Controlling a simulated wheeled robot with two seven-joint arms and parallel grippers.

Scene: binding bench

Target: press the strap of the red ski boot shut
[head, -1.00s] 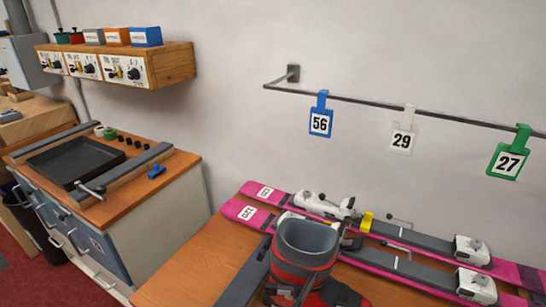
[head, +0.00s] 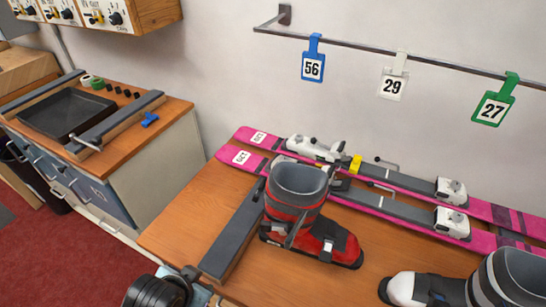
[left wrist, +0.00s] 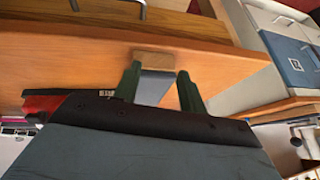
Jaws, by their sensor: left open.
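The red ski boot (head: 338,246) stands upright on the wooden bench, toe to the right, with a grey open cuff. A grey strap or buckle (head: 296,228) shows on its near side; I cannot tell whether it is fully shut. My left gripper is at the bench's front edge, lower left in the head view, where mostly my dark wrist shows. In the left wrist view its two dark green fingers (left wrist: 158,90) are apart with nothing held between them. A red part of the boot (left wrist: 45,103) shows at the left there, mostly hidden. My right gripper is not in view.
A grey-topped wooden bar (head: 234,232) lies just left of the boot. Two pink skis (head: 400,207) lie behind it. A white and dark boot (head: 405,290) stands at front right. Tags hang from a wall rail (head: 360,47). Bare bench (head: 180,225) lies at the left.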

